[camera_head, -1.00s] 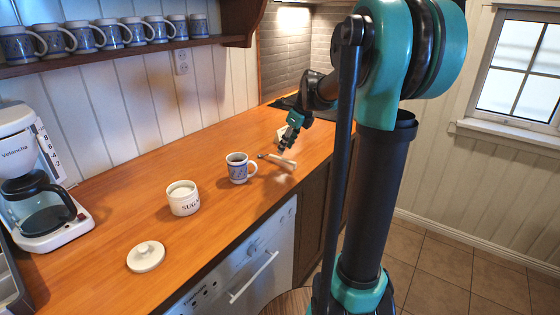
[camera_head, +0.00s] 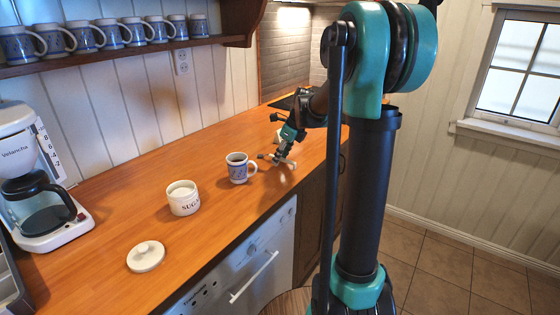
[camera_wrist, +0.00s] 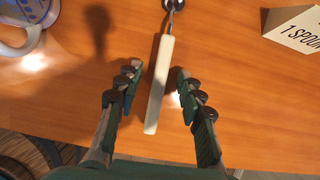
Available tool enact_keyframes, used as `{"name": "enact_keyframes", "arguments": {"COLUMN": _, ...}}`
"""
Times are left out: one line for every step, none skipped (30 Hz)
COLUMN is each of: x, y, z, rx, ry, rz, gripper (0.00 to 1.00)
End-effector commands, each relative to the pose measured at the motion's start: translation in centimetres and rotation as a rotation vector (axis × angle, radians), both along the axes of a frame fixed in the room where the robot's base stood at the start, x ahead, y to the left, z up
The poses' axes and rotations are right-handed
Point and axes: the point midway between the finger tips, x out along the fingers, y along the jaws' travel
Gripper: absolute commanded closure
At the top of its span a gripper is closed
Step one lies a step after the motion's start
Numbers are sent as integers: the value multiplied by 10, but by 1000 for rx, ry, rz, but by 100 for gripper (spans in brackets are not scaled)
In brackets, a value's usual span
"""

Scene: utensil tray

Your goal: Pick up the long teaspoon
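The long teaspoon (camera_wrist: 158,85) lies on the wooden counter in the wrist view, with a long white handle and a metal bowl end at the top of the picture. In the head view the teaspoon's bowl end (camera_head: 262,156) shows left of my gripper, and the gripper covers part of the rest. My gripper (camera_wrist: 156,82) is open in the wrist view, with one finger on each side of the handle and gaps on both sides. In the head view my gripper (camera_head: 280,160) is low over the counter at the spoon. I cannot tell its exact height above the handle.
A blue-patterned mug (camera_head: 238,169) stands close left of the spoon. A sugar pot (camera_head: 183,199) and its lid (camera_head: 146,257) are farther left. A folded "1 spoon" card (camera_wrist: 291,24) stands right of the spoon in the wrist view. The counter's front edge is near.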

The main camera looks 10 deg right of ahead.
Motion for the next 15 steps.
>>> {"name": "enact_keyframes", "arguments": {"x": 0, "y": 0, "z": 0, "rx": 0, "ry": 0, "rz": 0, "gripper": 62}}
{"name": "enact_keyframes", "arguments": {"x": 0, "y": 0, "z": -1, "rx": 0, "ry": 0, "rz": 0, "gripper": 62}}
{"name": "enact_keyframes", "arguments": {"x": 0, "y": 0, "z": -1, "rx": 0, "ry": 0, "rz": 0, "gripper": 62}}
{"name": "enact_keyframes", "arguments": {"x": 0, "y": 0, "z": -1, "rx": 0, "ry": 0, "rz": 0, "gripper": 62}}
{"name": "enact_keyframes", "arguments": {"x": 0, "y": 0, "z": -2, "rx": 0, "ry": 0, "rz": 0, "gripper": 62}}
{"name": "enact_keyframes", "arguments": {"x": 0, "y": 0, "z": -2, "rx": 0, "ry": 0, "rz": 0, "gripper": 62}}
{"name": "enact_keyframes", "arguments": {"x": 0, "y": 0, "z": -3, "rx": 0, "ry": 0, "rz": 0, "gripper": 62}}
{"name": "enact_keyframes", "arguments": {"x": 0, "y": 0, "z": -3, "rx": 0, "ry": 0, "rz": 0, "gripper": 62}}
{"name": "enact_keyframes", "arguments": {"x": 0, "y": 0, "z": -4, "rx": 0, "ry": 0, "rz": 0, "gripper": 62}}
{"name": "enact_keyframes", "arguments": {"x": 0, "y": 0, "z": -4, "rx": 0, "ry": 0, "rz": 0, "gripper": 62}}
{"name": "enact_keyframes", "arguments": {"x": 0, "y": 0, "z": -4, "rx": 0, "ry": 0, "rz": 0, "gripper": 62}}
{"name": "enact_keyframes", "arguments": {"x": 0, "y": 0, "z": -5, "rx": 0, "ry": 0, "rz": 0, "gripper": 62}}
{"name": "enact_keyframes", "arguments": {"x": 0, "y": 0, "z": -5, "rx": 0, "ry": 0, "rz": 0, "gripper": 62}}
{"name": "enact_keyframes", "arguments": {"x": 0, "y": 0, "z": -5, "rx": 0, "ry": 0, "rz": 0, "gripper": 62}}
{"name": "enact_keyframes", "arguments": {"x": 0, "y": 0, "z": -5, "rx": 0, "ry": 0, "rz": 0, "gripper": 62}}
